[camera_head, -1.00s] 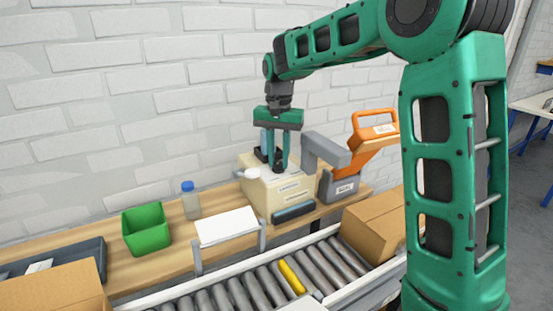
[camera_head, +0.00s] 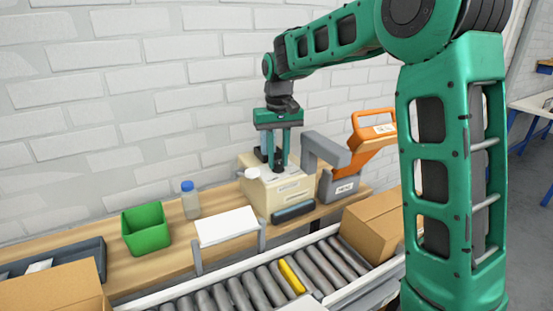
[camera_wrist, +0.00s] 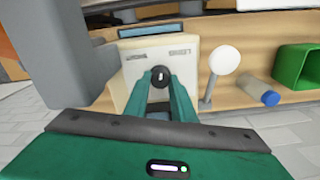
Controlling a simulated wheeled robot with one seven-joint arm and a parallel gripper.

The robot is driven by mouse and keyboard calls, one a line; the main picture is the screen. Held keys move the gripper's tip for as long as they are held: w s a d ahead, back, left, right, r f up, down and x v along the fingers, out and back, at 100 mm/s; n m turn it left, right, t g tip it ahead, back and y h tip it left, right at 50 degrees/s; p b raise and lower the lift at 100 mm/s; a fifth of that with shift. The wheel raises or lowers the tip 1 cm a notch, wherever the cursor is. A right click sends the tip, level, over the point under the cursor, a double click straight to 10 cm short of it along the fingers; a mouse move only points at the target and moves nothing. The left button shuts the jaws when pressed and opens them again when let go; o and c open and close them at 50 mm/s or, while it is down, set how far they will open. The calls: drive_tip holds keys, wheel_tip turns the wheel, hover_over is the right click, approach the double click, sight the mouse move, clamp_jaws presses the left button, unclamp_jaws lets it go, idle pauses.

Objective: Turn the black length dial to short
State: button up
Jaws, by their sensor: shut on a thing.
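The black length dial (camera_wrist: 160,73) is on the top of a cream machine (camera_wrist: 138,97), which stands on the wooden bench in the head view (camera_head: 290,192). A light mark shows on the dial. My gripper (camera_wrist: 160,80) is shut on the dial, with its green fingers on either side of it. In the head view my gripper (camera_head: 277,166) reaches straight down onto the machine and mostly hides the dial. Two small dark labels lie on the machine top beyond the dial in the wrist view; their words are too blurred to read surely.
A white round knob (camera_head: 253,173) stands by the machine's left side. A grey arm (camera_head: 327,150) and an orange-handled device (camera_head: 372,140) are close on the right. A green bin (camera_head: 146,232), a bottle (camera_head: 190,201) and a white sheet (camera_head: 226,226) are left. A roller conveyor (camera_head: 262,287) runs in front.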

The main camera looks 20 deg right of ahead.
sight(279, 162)
drive_tip(key=n, duration=1.1)
drive_tip(key=shift+w+r+n, duration=0.1)
drive_tip(key=shift+n, duration=0.2)
drive_tip(key=shift+d, duration=0.1)
idle(0.3)
drive_tip(key=o, duration=1.1)
drive_tip(key=shift+c, duration=0.2)
wheel_tip(279, 162, up, 11)
drive_tip(key=shift+f, duration=0.2)
